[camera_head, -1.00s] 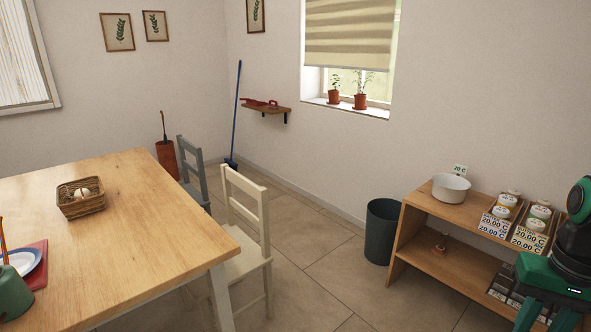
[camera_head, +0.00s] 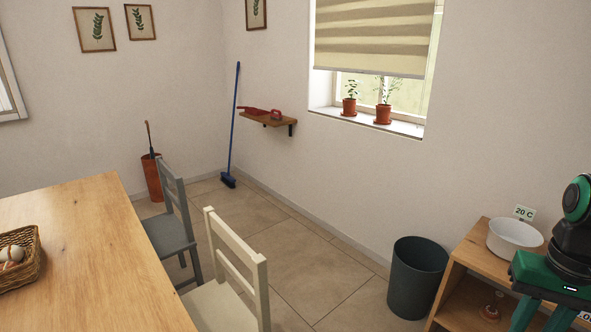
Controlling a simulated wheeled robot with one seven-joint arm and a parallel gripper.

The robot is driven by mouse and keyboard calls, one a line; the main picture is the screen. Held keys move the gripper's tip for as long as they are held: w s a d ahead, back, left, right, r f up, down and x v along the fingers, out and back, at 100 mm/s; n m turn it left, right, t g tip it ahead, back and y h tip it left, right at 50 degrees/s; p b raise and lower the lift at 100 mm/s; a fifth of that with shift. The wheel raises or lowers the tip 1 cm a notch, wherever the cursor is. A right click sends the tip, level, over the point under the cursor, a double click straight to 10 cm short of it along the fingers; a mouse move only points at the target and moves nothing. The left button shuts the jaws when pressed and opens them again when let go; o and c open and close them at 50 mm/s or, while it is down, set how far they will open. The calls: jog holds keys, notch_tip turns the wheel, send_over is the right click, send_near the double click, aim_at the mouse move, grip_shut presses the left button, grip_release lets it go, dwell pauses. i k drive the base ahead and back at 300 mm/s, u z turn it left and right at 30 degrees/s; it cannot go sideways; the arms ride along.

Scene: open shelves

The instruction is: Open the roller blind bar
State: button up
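The striped beige roller blind (camera_head: 378,35) hangs over the upper part of the window on the right wall. Its lower edge, the bar (camera_head: 369,70), sits above two potted plants, and the window below it is uncovered. My gripper (camera_head: 540,318) is at the lower right, green and dark, in front of the shelf and far from the blind. Its two fingers are spread apart, with nothing seen between them; the tips run off the bottom of the frame.
A wooden table (camera_head: 95,260), a grey chair (camera_head: 170,225) and a white chair (camera_head: 228,285) fill the left and front. A dark bin (camera_head: 417,278) stands beside the low wooden shelf (camera_head: 463,258). A wall shelf (camera_head: 270,120) and blue broom (camera_head: 234,125) are farther back. Floor between is clear.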

aim_at(394, 60)
jog(key=i, duration=3.85)
jog(key=z, duration=0.05)
